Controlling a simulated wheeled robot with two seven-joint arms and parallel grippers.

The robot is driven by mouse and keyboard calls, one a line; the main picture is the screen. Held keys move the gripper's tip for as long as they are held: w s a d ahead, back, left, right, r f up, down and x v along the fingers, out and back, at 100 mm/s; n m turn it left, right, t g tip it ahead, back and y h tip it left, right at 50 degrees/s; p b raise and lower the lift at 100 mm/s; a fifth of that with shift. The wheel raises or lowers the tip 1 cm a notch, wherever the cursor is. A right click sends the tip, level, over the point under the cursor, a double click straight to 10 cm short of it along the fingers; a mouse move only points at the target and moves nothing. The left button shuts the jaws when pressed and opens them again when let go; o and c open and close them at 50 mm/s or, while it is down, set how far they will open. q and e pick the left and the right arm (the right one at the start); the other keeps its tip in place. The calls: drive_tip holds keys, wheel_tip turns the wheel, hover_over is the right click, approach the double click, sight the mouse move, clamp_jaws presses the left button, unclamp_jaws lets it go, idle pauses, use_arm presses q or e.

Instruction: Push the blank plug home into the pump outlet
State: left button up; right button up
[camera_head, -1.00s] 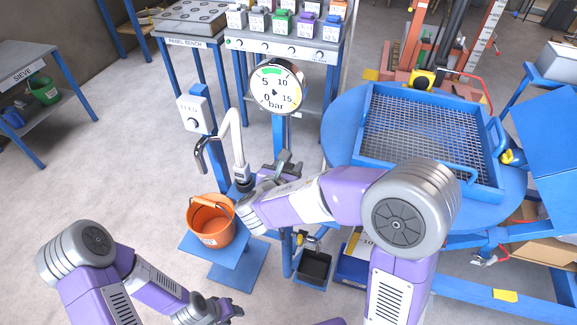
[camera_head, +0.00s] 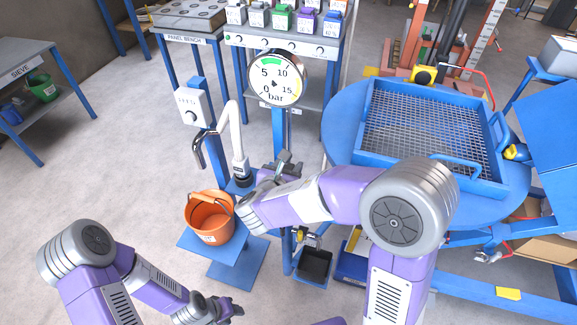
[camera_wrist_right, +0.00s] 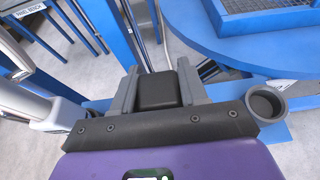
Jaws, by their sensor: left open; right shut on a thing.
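My right gripper (camera_head: 287,163) is in the middle of the head view, right of the white pipe (camera_head: 236,135). In the right wrist view its grey fingers (camera_wrist_right: 158,80) are shut on a dark block (camera_wrist_right: 158,91), which appears to be the blank plug. In the head view the plug is too small to make out. I cannot make out the pump outlet for certain. A grey round socket with a dark hollow (camera_wrist_right: 266,103) shows at the right of the wrist view; I cannot tell what it belongs to. My left gripper (camera_head: 228,309) is low in the head view, open and away from the pump.
An orange bucket (camera_head: 209,218) stands on a blue stand left of my right gripper. A bar gauge (camera_head: 277,79) is on a post behind the gripper. A blue round table (camera_head: 341,130) with a mesh tray (camera_head: 432,126) is close on the right. Open floor lies to the left.

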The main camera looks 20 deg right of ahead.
drive_tip(key=shift+f+b, duration=0.5)
drive_tip(key=shift+f, duration=0.2)
drive_tip(key=o, duration=1.3)
drive_tip(key=p+v, duration=0.2)
drive_tip(key=v, duration=0.5)
drive_tip(key=shift+s+a+r, duration=0.15)
drive_tip(key=shift+s+r, duration=0.05)
